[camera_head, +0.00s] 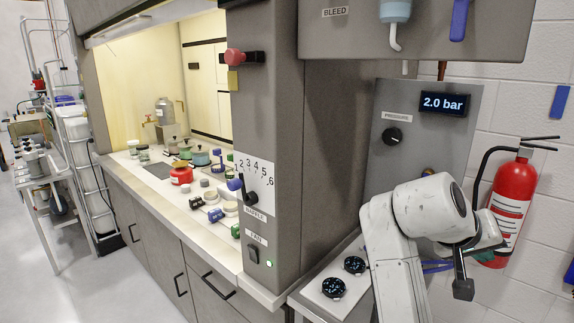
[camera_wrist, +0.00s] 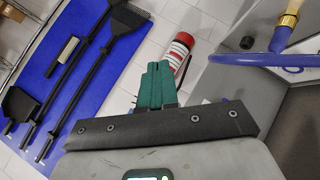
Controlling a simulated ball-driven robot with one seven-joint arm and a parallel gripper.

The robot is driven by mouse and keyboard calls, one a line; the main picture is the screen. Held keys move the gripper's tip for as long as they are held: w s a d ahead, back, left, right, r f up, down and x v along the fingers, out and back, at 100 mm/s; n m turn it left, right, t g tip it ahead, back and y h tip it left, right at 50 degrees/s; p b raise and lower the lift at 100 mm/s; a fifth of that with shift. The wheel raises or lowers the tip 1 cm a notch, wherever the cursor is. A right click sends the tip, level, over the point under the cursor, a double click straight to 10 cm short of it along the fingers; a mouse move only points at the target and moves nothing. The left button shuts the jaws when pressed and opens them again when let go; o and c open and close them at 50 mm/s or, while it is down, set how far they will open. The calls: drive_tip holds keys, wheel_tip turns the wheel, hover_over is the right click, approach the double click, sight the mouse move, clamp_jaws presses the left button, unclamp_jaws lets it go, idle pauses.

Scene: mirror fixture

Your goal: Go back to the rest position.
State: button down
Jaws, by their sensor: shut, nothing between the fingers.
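My white arm rises at the right of the head view, in front of the grey pressure panel (camera_head: 365,135). The red extinguisher also shows beyond the fingertips in the wrist view (camera_wrist: 181,45).
A fume hood with a worktop (camera_head: 150,180) of pots and jars stands at left. Two round black dials (camera_head: 333,288) sit on a low ledge beside my arm. The wrist view shows a blue board (camera_wrist: 60,45) with black tools and a blue hose (camera_wrist: 255,59). Open floor lies at far left.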

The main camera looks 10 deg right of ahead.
drive_tip(key=s+a+f+n+y, duration=0.2)
drive_tip(key=s+a+f, duration=0.15)
drive_tip(key=f, duration=0.75)
drive_tip(key=s+a+f+n+y, duration=0.2)
drive_tip(key=s+f, duration=0.3)
drive_tip(key=f, duration=0.7)
drive_tip(key=s+a+f+y, duration=0.2)
drive_tip(key=s+a+f, duration=0.1)
drive_tip(key=s, duration=0.3)
drive_tip(key=s+a+f+n+y, duration=0.1)
drive_tip(key=s+a+f+y, duration=0.1)
drive_tip(key=s+f, duration=0.3)
drive_tip(key=s+a+f+y, duration=0.2)
drive_tip(key=s+a+f, duration=0.2)
drive_tip(key=s, duration=0.5)
drive_tip(key=shift+f+g, duration=0.4)
drive_tip(key=shift+s, duration=0.1)
